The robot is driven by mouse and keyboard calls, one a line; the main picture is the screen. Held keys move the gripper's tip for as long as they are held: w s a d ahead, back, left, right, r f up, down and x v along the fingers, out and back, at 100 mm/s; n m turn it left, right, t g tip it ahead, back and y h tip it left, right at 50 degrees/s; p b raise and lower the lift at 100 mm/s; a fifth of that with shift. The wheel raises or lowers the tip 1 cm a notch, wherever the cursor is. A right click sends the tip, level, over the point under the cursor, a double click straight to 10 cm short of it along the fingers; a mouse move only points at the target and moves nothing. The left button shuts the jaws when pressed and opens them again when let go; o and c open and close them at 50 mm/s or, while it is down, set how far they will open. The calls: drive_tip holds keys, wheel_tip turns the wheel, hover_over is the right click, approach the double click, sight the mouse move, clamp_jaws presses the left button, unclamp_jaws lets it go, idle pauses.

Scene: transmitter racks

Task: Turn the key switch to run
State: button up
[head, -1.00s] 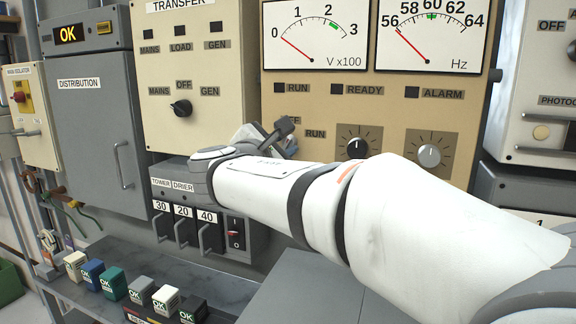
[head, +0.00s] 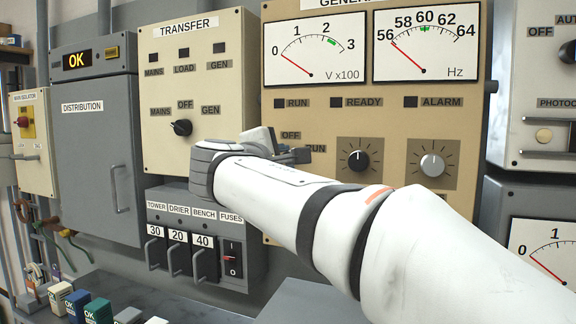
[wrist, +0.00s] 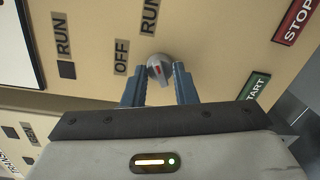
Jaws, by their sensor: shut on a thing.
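In the head view my gripper (head: 283,148) is at the panel beside the OFF and RUN labels, and my arm hides the switch.
A green START label (wrist: 254,86) and red STOP label (wrist: 298,22) are nearby. Breaker handles (head: 180,258) lie below left. The voltage meter (head: 314,50) needle rests near zero.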

drive_tip(key=shift+f, duration=0.3)
drive_tip(key=o, duration=1)
drive_tip(key=shift+r, duration=0.25)
drive_tip(key=shift+s, duration=0.15)
drive_tip(key=v, duration=0.7)
drive_tip(key=shift+s, duration=0.3)
drive_tip(key=shift+a, duration=0.1)
